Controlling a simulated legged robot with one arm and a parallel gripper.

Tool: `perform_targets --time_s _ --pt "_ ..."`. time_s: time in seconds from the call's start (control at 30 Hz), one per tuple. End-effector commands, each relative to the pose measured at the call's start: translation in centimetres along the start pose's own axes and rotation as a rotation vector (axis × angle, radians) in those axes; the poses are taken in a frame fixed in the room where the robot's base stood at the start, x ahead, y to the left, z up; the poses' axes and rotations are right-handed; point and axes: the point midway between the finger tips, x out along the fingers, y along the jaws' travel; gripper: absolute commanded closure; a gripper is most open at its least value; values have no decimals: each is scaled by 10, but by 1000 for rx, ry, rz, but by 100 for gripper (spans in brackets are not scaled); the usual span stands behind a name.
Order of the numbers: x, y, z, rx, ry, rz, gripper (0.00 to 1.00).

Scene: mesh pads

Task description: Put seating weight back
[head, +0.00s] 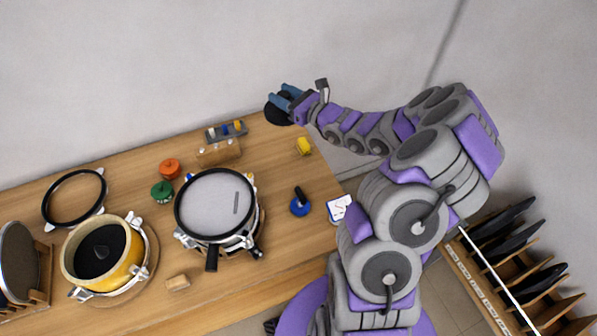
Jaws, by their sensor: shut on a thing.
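My gripper (284,93) is at the far right corner of the bench, its blue fingers shut on a dark round thing. I take this black disc to be the seating weight (274,113); the fingers and wrist hide part of it. It shows against the wall and the bench's back corner, and I cannot tell whether it touches the bench top. A drum-like frame with a grey mesh face and black rim (214,200) stands mid-bench, its face bare apart from a thin dark bar.
A slotted rack (500,290) stands lower right.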

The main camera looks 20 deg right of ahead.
Motion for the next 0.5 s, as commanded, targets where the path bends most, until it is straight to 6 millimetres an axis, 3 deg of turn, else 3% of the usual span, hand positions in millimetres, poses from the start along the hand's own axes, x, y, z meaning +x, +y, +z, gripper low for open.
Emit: perform_targets --time_s 0.17,0.5 --pt "-18 -6 -38 -1 -3 72 100" --pt "-47 8 -101 -4 -2 210 100"
